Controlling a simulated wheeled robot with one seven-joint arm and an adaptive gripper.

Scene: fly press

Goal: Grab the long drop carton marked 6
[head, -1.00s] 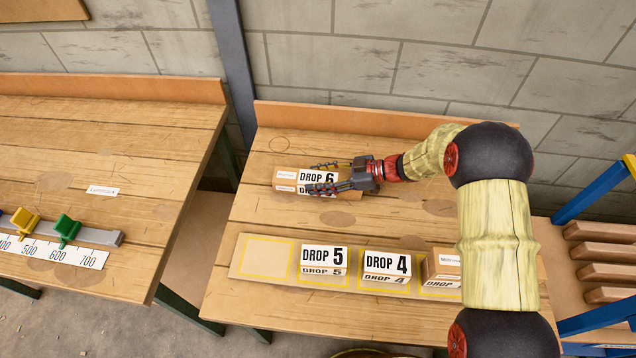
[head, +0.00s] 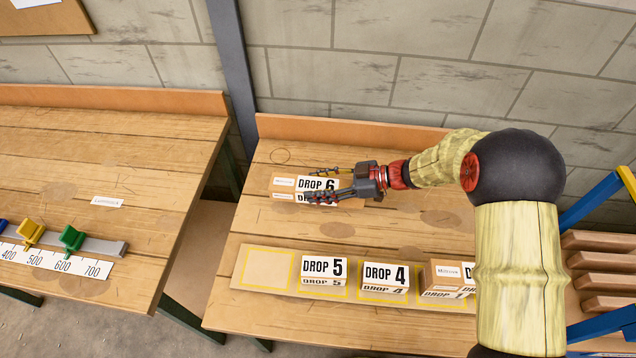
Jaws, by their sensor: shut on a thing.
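The long carton marked DROP 6 (head: 285,183) lies near the back left of the right-hand bench, with white labels on its top and front. My gripper (head: 318,184) reaches in from the right and is shut on it, one finger along the far side and one along the near side. The near finger hides part of the front label. I cannot tell whether the carton is lifted off the bench.
A board (head: 268,267) with yellow outlined places lies at the bench front; its leftmost place is empty. Cartons marked DROP 5 (head: 323,268) and DROP 4 (head: 385,274) stand on it, with another carton (head: 442,275) to the right. The left bench holds a numbered scale (head: 62,262).

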